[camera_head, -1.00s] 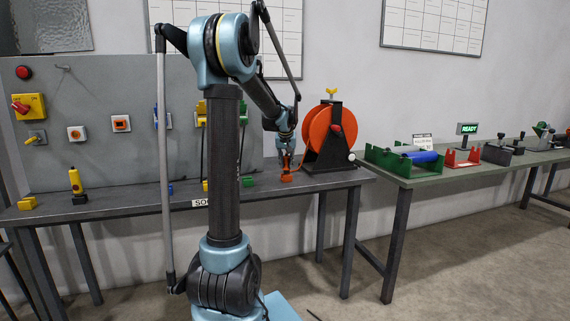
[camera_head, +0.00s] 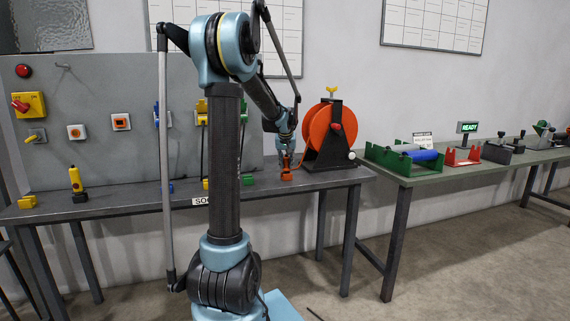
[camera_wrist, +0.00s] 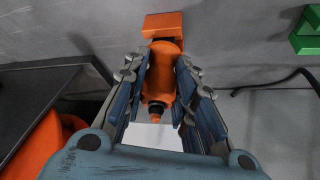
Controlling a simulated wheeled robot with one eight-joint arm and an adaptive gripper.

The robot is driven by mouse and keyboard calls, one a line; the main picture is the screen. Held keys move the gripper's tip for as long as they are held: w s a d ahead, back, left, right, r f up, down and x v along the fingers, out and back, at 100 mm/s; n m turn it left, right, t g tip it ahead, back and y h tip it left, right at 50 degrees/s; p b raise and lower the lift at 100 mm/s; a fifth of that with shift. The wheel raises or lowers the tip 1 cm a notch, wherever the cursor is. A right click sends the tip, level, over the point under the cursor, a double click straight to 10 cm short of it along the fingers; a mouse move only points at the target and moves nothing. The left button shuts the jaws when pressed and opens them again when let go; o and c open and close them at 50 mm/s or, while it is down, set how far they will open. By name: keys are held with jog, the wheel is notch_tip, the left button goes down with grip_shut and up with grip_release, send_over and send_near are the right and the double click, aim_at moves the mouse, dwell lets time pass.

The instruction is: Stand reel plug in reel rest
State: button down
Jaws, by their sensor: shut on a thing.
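The orange reel plug (camera_wrist: 161,75) sits between the two fingers of my gripper (camera_wrist: 160,92) in the wrist view. My gripper is shut on it. The plug's far end meets or overlaps an orange block, which looks like the reel rest (camera_wrist: 163,25); I cannot tell whether the plug is seated in it or only in front of it. In the head view my gripper (camera_head: 287,163) is low over the orange rest (camera_head: 286,176) on the bench, just left of the cable reel (camera_head: 322,132). The fingers partly hide the plug there.
The reel and its black stand are close on the right of my gripper. A grey panel with switches and plugs (camera_head: 110,140) stands behind the bench to the left. A green block (camera_wrist: 306,34) and a dark cable (camera_wrist: 282,82) show at right in the wrist view.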

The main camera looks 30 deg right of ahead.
jog(key=shift+f, duration=0.7)
dwell(0.5)
jog(key=c, duration=1.2)
grip_release()
jog(key=shift+r, duration=0.1)
jog(key=shift+r, duration=4.4)
